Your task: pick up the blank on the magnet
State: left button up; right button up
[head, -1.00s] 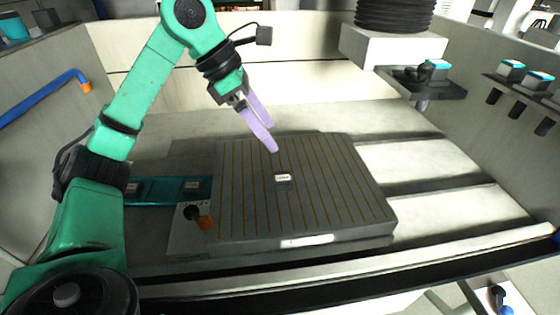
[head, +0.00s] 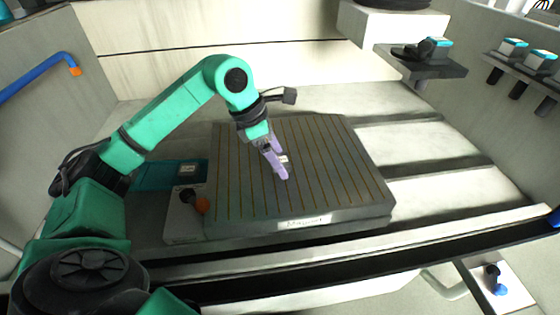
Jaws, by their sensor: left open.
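The magnet (head: 330,185) is a flat grey plate with thin brown stripes in the middle of the head view. The blank (head: 284,159) is a small pale block on the magnet, partly hidden behind my left gripper's fingers. My left gripper (head: 281,174) has lilac fingers and is low over the magnet, right at the blank, pointing down. Its fingers are open. I cannot tell whether they touch the blank or stand around it. My right gripper is not in view.
A teal tray (head: 150,175) with a small block lies left of the magnet. A shelf (head: 425,66) with a teal-topped part juts out at the back right. The slotted bed right of the magnet is clear.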

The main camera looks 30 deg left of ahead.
pick_arm(q)
jog(key=c, duration=0.3)
grip_shut()
jog(key=shift+r, duration=0.1)
